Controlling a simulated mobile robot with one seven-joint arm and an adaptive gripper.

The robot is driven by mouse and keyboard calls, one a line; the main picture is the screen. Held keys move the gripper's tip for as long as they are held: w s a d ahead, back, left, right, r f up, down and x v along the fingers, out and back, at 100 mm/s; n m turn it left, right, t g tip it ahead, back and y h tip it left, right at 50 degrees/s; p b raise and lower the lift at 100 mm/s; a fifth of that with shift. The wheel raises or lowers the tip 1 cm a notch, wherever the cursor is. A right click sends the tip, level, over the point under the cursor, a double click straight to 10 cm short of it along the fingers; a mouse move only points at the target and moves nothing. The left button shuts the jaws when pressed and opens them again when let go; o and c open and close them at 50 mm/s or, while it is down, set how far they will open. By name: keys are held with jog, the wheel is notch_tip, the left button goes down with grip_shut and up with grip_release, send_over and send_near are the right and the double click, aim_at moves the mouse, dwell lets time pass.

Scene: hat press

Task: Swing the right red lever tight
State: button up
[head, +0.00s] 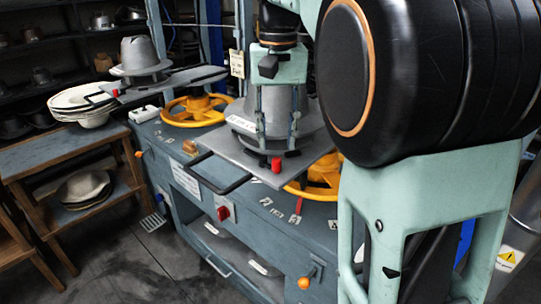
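My gripper (278,156) points down over the front of the right-hand grey plate (228,151). Its two fingers stand apart, with dark tips close to the plate. A small red knob (276,165) shows between and just below the fingertips; I cannot tell whether they touch it. A thin red lever-like piece (298,207) shows lower down, on the cabinet top beside the right yellow handwheel (318,178). I cannot tell which red part is the right lever. A grey hat form (310,118) on the plate is partly hidden behind my gripper.
The blue-grey press cabinet (190,205) has a red switch (223,212) and orange knobs on its front. A black handle (215,181) juts from the plate. At left are another hat form (139,55), a yellow handwheel (197,108) and a wooden table (60,150). My arm hides the right side.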

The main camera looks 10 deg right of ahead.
aim_at(277, 159)
notch_tip(277, 159, down, 6)
jog(key=shift+r, duration=0.1)
jog(key=shift+c, duration=0.5)
grip_shut()
